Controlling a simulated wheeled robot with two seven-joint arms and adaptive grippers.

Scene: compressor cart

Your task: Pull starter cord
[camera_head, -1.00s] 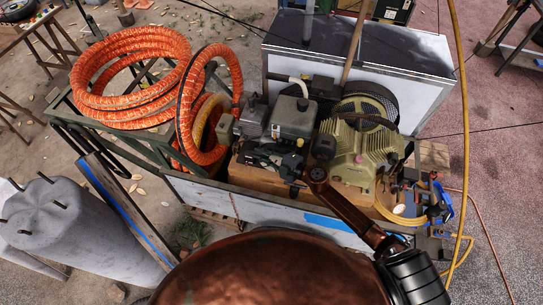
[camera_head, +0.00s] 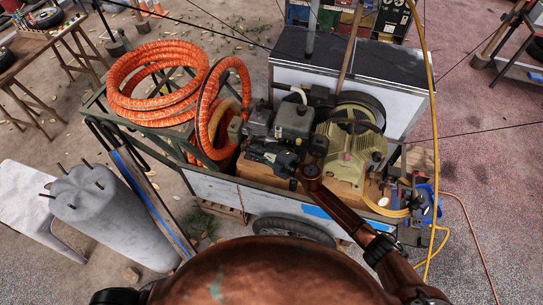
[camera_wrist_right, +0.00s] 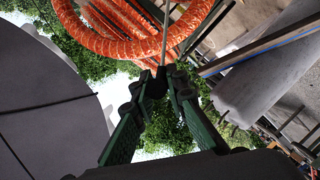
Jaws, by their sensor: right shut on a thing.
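The starter cord (camera_wrist_right: 165,40) is a thin pale line in the right wrist view. It runs up from a small black handle (camera_wrist_right: 161,77). My right gripper (camera_wrist_right: 155,88) is shut on this handle, with its green fingers meeting around it. In the head view my right gripper (camera_head: 276,158) is dark and small, at the near side of the small engine (camera_head: 293,118). The cord and handle cannot be made out there. My left gripper is not in view.
The cart's white side wall (camera_head: 262,203) stands on a wheel (camera_head: 293,230). The olive compressor pump (camera_head: 350,155) sits right of the engine. Orange hose coils (camera_head: 155,85) lie to the left. A yellow hose (camera_head: 434,150) crosses the right side.

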